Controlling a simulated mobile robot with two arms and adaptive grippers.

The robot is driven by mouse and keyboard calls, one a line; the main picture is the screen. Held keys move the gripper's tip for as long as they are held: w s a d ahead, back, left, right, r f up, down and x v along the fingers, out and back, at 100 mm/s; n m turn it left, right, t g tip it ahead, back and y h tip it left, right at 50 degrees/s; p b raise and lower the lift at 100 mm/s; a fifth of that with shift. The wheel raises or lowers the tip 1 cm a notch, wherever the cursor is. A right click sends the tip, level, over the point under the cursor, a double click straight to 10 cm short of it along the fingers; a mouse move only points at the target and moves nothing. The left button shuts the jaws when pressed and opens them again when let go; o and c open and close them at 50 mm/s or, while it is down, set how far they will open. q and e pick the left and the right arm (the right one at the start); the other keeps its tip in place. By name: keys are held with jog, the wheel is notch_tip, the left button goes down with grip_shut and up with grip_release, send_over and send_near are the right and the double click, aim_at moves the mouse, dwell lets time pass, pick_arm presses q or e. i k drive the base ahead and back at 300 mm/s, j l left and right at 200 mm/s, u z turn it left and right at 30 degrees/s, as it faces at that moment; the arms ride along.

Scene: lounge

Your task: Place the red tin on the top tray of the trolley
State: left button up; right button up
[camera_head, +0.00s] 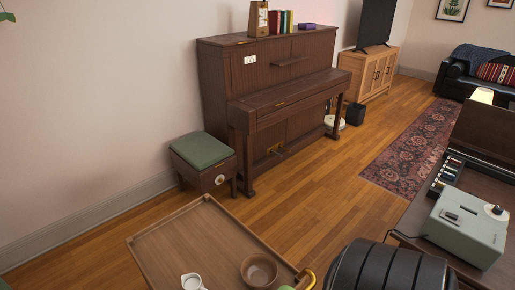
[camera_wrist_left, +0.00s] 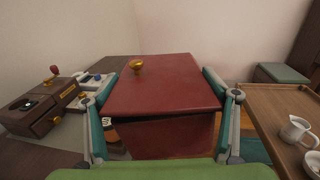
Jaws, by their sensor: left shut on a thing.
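The red tin (camera_wrist_left: 160,95) fills the middle of the left wrist view, with a small gold knob on its top. My left gripper (camera_wrist_left: 160,82) has a teal-and-grey finger against each side of the tin and is shut on it. The trolley's wooden top tray (camera_wrist_left: 262,105) is to the right of the tin in that view, apart from it. In the head view the top tray (camera_head: 170,243) is at the bottom, with a bare left part.
On the tray stand a white jug (camera_head: 191,282) and a brown bowl (camera_head: 259,270). A green-topped stool (camera_head: 202,150) and a piano (camera_head: 265,90) stand beyond. A black ribbed object (camera_head: 390,268) and a table with a grey device (camera_head: 465,228) are at right.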

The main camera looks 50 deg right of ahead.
aim_at(195, 236)
jog(key=k+z, duration=0.1)
jog(key=z, duration=0.4)
jog(key=k+l+z, duration=0.1)
jog(key=z, duration=0.4)
jog(key=k+l+z, duration=0.1)
jog(key=z, duration=0.4)
